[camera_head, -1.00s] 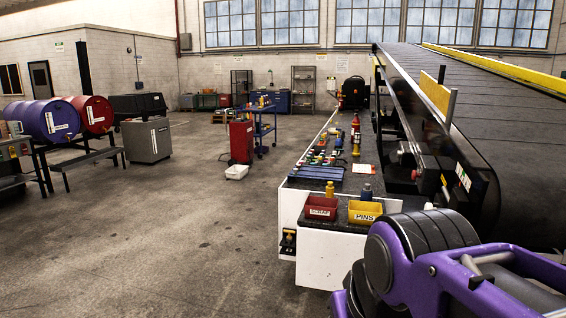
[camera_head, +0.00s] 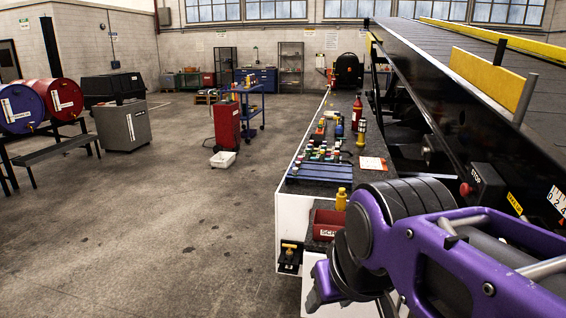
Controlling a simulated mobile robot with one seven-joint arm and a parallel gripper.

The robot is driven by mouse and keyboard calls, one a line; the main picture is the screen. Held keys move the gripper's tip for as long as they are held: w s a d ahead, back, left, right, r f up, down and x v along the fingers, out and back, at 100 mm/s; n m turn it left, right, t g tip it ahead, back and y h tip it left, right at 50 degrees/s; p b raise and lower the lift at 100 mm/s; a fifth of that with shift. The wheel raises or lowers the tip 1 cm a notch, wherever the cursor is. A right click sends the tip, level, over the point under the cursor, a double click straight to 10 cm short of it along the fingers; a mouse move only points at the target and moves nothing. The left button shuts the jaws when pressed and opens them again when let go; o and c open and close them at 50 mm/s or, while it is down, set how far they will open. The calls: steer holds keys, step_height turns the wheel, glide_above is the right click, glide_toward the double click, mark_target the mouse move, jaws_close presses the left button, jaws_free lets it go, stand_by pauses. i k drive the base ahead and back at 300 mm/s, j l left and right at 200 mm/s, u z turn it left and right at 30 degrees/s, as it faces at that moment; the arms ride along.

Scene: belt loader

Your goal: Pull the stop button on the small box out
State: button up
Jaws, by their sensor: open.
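The small dark box (camera_head: 488,187) marked STOP is mounted on the near side of the belt loader, right of the workbench. Its red stop button (camera_head: 466,189) sticks out from the box's left side. I cannot tell from here whether it is pressed in or out. My purple arm crosses the lower right, just below the box.
The belt loader (camera_head: 445,95) rises along the right. The workbench (camera_head: 345,178) carries small coloured parts, bottles and a red scrap bin (camera_head: 325,225). A yellow-handled fitting (camera_head: 289,250) sits on its front.

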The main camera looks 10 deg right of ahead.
mark_target(465, 189)
steer(key=i+z, duration=0.2)
steer(key=i, duration=0.25)
steer(key=i+j+z, duration=0.2)
steer(key=i, duration=0.25)
